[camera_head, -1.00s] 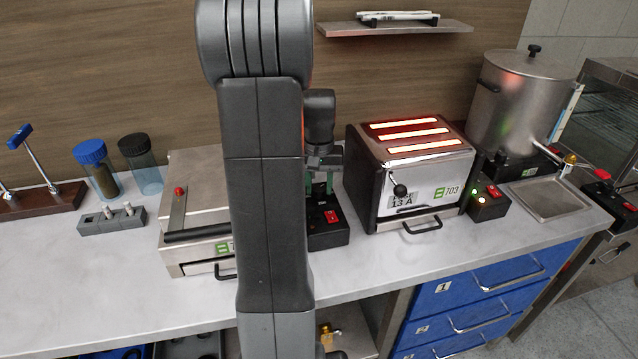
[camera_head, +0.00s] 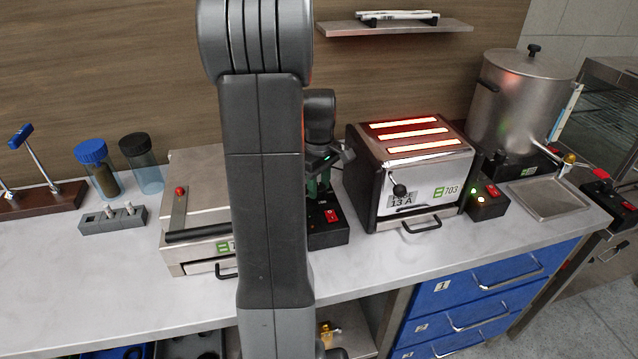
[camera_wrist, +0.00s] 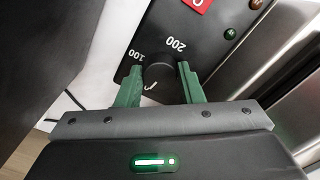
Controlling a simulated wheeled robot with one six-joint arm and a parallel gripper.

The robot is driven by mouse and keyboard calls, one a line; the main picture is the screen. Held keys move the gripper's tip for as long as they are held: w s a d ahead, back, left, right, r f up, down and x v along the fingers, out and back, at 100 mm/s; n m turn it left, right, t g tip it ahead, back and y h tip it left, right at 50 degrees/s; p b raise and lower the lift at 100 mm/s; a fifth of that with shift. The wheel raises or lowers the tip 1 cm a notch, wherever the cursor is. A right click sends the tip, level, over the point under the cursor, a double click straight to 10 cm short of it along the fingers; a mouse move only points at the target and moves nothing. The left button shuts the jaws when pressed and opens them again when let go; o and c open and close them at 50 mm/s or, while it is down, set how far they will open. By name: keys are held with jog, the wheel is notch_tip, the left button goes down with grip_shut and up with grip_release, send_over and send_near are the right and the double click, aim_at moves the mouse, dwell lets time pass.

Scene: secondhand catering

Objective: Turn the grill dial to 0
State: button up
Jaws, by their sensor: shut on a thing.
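In the wrist view, my gripper (camera_wrist: 160,70) is shut on the dark round grill dial (camera_wrist: 158,76), with one green finger on each side. The dial sits on a black control box (camera_wrist: 188,30) with printed 100 and 200 marks near its edge. A small white mark shows below the dial; I cannot tell exactly where the dial points. In the head view, my gripper (camera_head: 318,184) is over the control box (camera_head: 328,237) beside the steel grill (camera_head: 195,205), and the dial is hidden. My arm covers the grill's right part.
A red switch (camera_wrist: 196,4) and two small lamps are on the box. The toaster (camera_head: 425,180) with glowing slots stands close on the right. A boiler (camera_head: 520,105) is farther right. The counter front (camera_head: 100,280) is clear.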

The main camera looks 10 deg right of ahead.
aim_at(319, 187)
jog(key=shift+w+n, duration=0.1)
jog(key=shift+n, duration=0.7)
jog(key=o, duration=1)
jog(key=shift+r, duration=0.1)
notch_tip(319, 187, up, 14)
jog(key=shift+f, duration=0.2)
